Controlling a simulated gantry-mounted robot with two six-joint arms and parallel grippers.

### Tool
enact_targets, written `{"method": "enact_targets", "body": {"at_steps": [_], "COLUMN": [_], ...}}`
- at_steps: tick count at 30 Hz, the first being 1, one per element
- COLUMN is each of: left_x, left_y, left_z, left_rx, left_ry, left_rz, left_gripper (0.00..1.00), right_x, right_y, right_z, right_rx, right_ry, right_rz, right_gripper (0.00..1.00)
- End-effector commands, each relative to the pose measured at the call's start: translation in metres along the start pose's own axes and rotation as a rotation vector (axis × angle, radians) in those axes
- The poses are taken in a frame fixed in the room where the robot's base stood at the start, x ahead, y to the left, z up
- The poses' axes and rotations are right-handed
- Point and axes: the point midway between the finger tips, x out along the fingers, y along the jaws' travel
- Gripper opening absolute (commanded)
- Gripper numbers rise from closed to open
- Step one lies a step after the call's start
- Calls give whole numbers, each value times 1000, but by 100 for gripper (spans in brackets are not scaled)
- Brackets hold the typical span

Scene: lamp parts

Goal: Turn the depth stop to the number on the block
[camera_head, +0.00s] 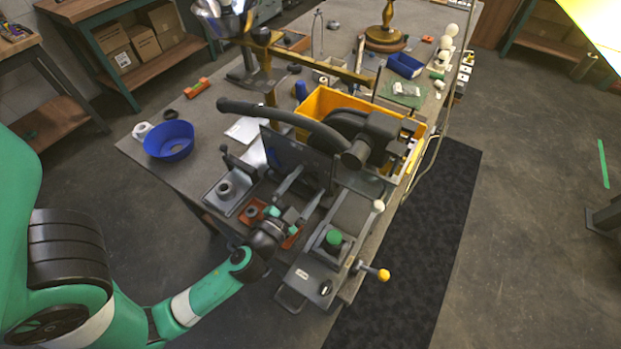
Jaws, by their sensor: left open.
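A dark bench fixture (350,222) stands at the near right edge of the bench. It has a green knob (333,238), a yellow-ended handle (383,274) and a white ball knob (378,205). A small white label (301,273) is on its near plate; I cannot read it. I cannot tell for sure which part is the depth stop, and no number on a block is legible. My left gripper (303,188) is open and empty, left of the green knob, apart from it. Its fingers point away toward an upright dark plate. My right gripper is not in view.
A yellow bin (318,103) stands behind, with a dark curved machine part over it. A grey block with a round socket (226,190) and an orange-red tray (250,211) lie near my left gripper. A blue bowl (168,141) is at the left. A brass lamp stand (386,38) is at the back.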

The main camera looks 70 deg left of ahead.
Motion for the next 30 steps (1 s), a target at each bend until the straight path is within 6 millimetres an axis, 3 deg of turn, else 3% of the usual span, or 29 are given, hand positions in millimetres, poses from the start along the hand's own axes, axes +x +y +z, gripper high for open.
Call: {"method": "enact_targets", "body": {"at_steps": [5,19,30], "left_x": [0,0,0], "left_y": [0,0,0], "left_z": [0,0,0], "left_rx": [0,0,60], "left_ry": [0,0,-1], "left_rz": [0,0,1], "left_gripper": [84,2,2], "right_x": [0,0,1], "right_y": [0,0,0], "right_z": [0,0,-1], "right_rx": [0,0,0], "right_ry": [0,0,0], "right_rz": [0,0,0], "right_gripper": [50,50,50]}}
